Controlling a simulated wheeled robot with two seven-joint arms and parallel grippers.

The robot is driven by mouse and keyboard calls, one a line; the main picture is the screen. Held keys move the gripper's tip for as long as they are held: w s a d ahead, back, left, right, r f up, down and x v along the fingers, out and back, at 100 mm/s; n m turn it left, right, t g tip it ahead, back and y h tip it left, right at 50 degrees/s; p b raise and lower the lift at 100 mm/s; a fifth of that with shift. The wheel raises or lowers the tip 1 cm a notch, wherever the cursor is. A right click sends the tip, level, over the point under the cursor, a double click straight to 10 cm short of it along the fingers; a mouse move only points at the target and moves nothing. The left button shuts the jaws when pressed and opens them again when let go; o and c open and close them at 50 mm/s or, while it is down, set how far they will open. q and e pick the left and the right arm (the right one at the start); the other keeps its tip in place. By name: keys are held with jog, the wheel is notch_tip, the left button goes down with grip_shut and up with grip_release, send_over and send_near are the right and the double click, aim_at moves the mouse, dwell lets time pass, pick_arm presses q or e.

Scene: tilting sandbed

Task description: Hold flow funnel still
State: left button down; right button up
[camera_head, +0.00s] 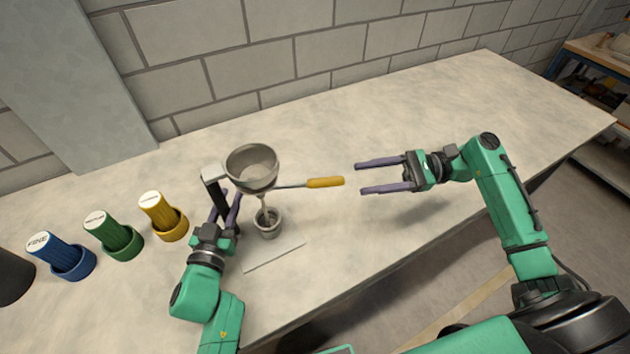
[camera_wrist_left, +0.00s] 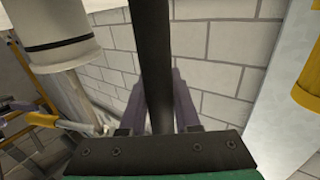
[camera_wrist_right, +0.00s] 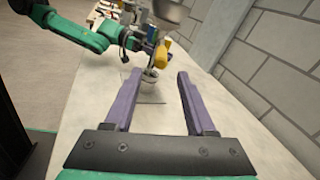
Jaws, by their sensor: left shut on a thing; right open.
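The grey flow funnel (camera_head: 252,172) stands on a dark post (camera_head: 217,197) at the left of the table. My left gripper (camera_head: 228,205) is shut on the post, which also shows between its fingers in the left wrist view (camera_wrist_left: 153,60). A pale stream (camera_head: 263,200) runs from the funnel's bottom into a small grey cup (camera_head: 267,228) below. A yellow handle (camera_head: 326,182) on a thin rod points right from below the bowl. My right gripper (camera_head: 360,178) is open and empty, just right of the handle and apart from it. The handle also shows in the right wrist view (camera_wrist_right: 160,52).
Blue (camera_head: 72,263), green (camera_head: 121,242) and yellow (camera_head: 167,220) labelled containers stand left of the funnel. The table's right half (camera_head: 475,105) is clear. A brick wall (camera_head: 290,45) is behind.

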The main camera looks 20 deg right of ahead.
aim_at(312, 184)
jog(key=shift+m+t, duration=0.3)
jog(key=shift+m, duration=0.1)
jog(key=a, duration=0.3)
jog(key=w+a, duration=0.1)
jog(key=a, duration=0.7)
jog(key=shift+w+a, duration=0.25)
grip_shut()
dwell(0.4)
